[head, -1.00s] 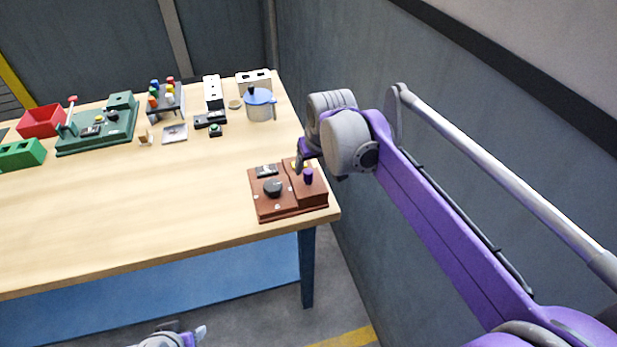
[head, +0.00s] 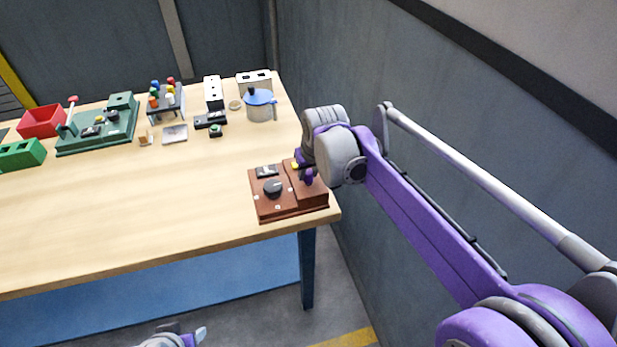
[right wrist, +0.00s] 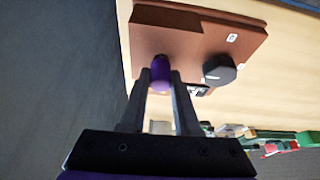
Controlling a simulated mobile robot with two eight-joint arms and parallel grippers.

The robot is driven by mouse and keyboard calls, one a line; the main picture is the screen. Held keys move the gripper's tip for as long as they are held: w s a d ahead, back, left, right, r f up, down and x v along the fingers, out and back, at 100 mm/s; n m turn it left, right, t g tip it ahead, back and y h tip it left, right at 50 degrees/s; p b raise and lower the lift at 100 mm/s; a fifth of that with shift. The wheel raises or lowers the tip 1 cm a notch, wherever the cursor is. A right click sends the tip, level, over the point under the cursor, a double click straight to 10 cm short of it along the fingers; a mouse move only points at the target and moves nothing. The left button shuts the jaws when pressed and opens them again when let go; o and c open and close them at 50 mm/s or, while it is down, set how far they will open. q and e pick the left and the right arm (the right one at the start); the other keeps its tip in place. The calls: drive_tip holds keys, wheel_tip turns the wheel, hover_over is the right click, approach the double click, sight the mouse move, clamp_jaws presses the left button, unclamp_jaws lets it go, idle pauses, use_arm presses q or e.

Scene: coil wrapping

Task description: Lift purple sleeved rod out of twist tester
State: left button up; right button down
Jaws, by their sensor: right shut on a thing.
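The twist tester is a brown-red box (head: 275,205) with a black knob, at the near right corner of the table. It also shows at the top of the right wrist view (right wrist: 185,35). The purple sleeved rod (right wrist: 160,72) stands in the tester's raised block; in the head view the rod (head: 309,178) is partly covered by my gripper. My right gripper (right wrist: 160,85) is shut on the purple rod, one finger on each side. In the head view my right gripper (head: 306,172) is down at the tester. My left gripper (head: 185,335) shows only in part at the bottom edge, away from the table.
A blue-lidded pot (head: 260,106), a rack with coloured tops (head: 165,104), a green machine (head: 98,132) and a red bin (head: 40,121) stand towards the back. A grey wall (head: 420,110) runs close along the right. The middle of the table is clear.

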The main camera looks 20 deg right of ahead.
wheel_tip(320, 180, up, 10)
drive_tip(key=shift+p, duration=0.45)
drive_tip(key=shift+f, duration=0.1)
idle(0.3)
